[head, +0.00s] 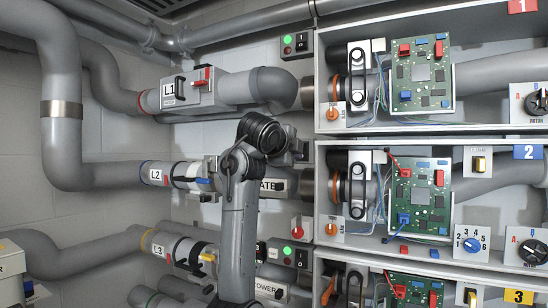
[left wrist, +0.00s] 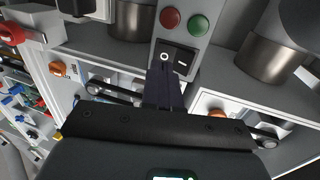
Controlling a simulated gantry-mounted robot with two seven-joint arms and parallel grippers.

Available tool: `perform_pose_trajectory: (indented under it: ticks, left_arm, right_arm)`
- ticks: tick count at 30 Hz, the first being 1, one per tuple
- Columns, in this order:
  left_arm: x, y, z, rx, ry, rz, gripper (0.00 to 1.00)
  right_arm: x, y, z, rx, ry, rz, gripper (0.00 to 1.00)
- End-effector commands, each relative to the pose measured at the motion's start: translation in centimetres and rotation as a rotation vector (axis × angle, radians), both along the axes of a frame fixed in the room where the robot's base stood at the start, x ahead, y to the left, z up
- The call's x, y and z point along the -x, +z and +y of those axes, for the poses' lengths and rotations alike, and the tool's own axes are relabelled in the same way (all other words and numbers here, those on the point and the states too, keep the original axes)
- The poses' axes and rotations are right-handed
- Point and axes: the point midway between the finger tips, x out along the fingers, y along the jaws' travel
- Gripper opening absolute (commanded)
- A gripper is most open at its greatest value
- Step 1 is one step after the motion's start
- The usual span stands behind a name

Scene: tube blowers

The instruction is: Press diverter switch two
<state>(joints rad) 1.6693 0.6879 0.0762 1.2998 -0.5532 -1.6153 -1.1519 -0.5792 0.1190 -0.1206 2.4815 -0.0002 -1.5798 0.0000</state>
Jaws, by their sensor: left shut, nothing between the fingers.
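My left arm rises through the middle of the head view, and its wrist hides most of the second-row switch box. In the left wrist view, the grey switch box (left wrist: 195,42) shows a black rocker switch (left wrist: 180,58) with a white O mark, beside a red light (left wrist: 170,18) and a green light (left wrist: 199,25). My left gripper (left wrist: 164,82) is shut and empty, its fingertips at the lower edge of the rocker. I cannot tell whether they touch it. My right gripper is not in view.
Similar switch boxes are above (head: 296,44) and below (head: 293,255) in the head view. The row-two cabinet (head: 385,236) holds a green circuit board (head: 422,196) at right. Pipe L2 (head: 185,175) runs left of my wrist. A red button (head: 298,232) is just below.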

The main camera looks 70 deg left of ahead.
Motion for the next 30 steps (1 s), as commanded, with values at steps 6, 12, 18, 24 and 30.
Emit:
perform_pose_trajectory:
  ticks: [6,12,18,24,30]
  left_arm:
    - [3.1,-0.1,-3.0,-0.004,-0.007,-0.011,0.00]
    - [6.0,0.2,-5.1,-0.004,-0.006,-0.011,0.00]
    - [7.7,0.4,-6.4,-0.004,-0.005,-0.008,0.00]
    - [8.3,0.5,-6.9,-0.003,-0.005,-0.008,0.00]
    - [8.3,0.5,-6.9,-0.003,-0.005,-0.008,0.00]
  right_arm:
    - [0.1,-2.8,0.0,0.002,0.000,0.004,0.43]
    - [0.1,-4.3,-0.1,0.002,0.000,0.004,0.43]
    - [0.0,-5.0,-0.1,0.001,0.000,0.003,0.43]
    - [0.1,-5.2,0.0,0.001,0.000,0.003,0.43]
    - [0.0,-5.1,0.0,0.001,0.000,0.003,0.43]
